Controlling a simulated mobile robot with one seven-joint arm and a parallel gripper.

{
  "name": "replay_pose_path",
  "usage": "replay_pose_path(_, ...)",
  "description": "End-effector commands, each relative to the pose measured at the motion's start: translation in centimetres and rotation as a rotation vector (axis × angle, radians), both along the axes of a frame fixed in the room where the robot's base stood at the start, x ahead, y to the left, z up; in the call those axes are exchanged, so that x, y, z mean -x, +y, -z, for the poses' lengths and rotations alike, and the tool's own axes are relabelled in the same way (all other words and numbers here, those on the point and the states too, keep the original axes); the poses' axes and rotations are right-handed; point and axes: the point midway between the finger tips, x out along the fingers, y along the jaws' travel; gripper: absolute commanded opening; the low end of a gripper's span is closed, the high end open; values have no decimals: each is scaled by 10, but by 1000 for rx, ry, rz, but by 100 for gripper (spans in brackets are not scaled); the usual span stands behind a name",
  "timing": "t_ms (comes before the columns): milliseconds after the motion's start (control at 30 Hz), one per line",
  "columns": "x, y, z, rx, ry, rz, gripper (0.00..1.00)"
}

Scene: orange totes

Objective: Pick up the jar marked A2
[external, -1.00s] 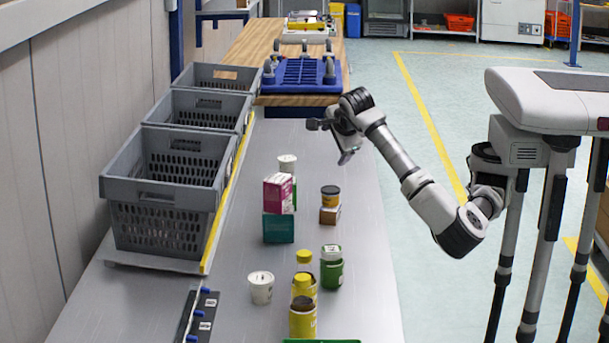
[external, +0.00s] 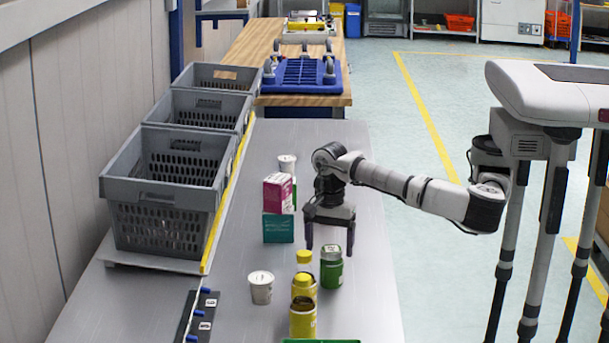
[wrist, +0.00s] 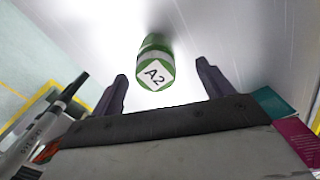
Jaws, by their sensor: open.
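The jar marked A2 is green with a pale top, and it stands upright on the grey table in the external view (external: 331,268). In the wrist view the A2 jar (wrist: 155,65) shows its white A2 label on top, between my two fingers in the picture. My gripper (external: 330,249) points down with its fingers spread and empty, just behind and above the jar. It also shows in the wrist view (wrist: 163,70). Whether the fingertips reach down beside the jar is hard to tell, but it is not held.
Yellow jars (external: 303,318) stand close in front and left of the green jar. A white tub (external: 261,287) stands further left. A pink box (external: 277,193) on a teal box (external: 278,228) is left of my gripper. Grey crates (external: 155,228) line the left side.

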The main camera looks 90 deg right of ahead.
Motion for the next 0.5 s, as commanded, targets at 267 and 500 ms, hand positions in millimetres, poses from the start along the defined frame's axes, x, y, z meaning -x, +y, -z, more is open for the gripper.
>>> replay_pose_path(267, 6, 0, 27, 4, 3, 1, 79)
replay_pose_path(500, 6, 0, 53, 3, 1, 2, 79)
